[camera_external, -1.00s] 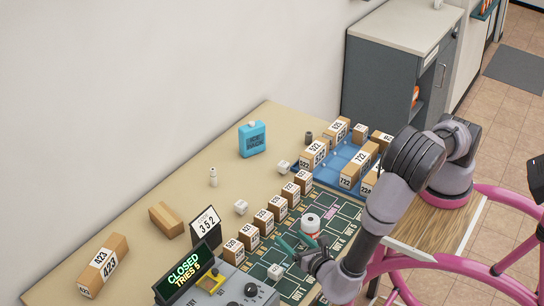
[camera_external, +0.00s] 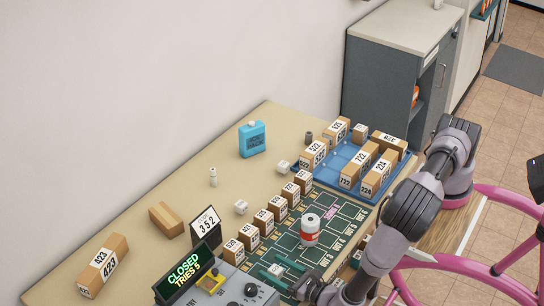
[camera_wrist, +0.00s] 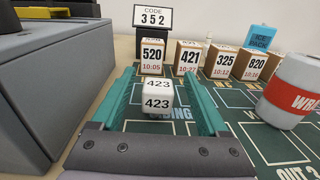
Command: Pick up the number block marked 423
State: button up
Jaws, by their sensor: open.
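A small white number block (camera_external: 276,269) marked 423 sits on the dark green board near the grey control box in the external view. In the wrist view the block (camera_wrist: 157,100) shows 423 on its top and front faces. My gripper (camera_external: 274,273) is low over the board, with its teal fingers around the block's place. In the wrist view my gripper (camera_wrist: 160,85) is open. One finger is on each side of the block, and gaps show between them.
A red-and-white can (camera_external: 310,230) stands close to my gripper. A grey control box (camera_external: 235,288) is on the left. Several numbered cartons (camera_external: 261,222) line the board's far edge. A larger 423 parcel (camera_external: 103,265) lies at far left.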

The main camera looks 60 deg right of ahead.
jog(key=shift+w, duration=1.6)
grip_shut()
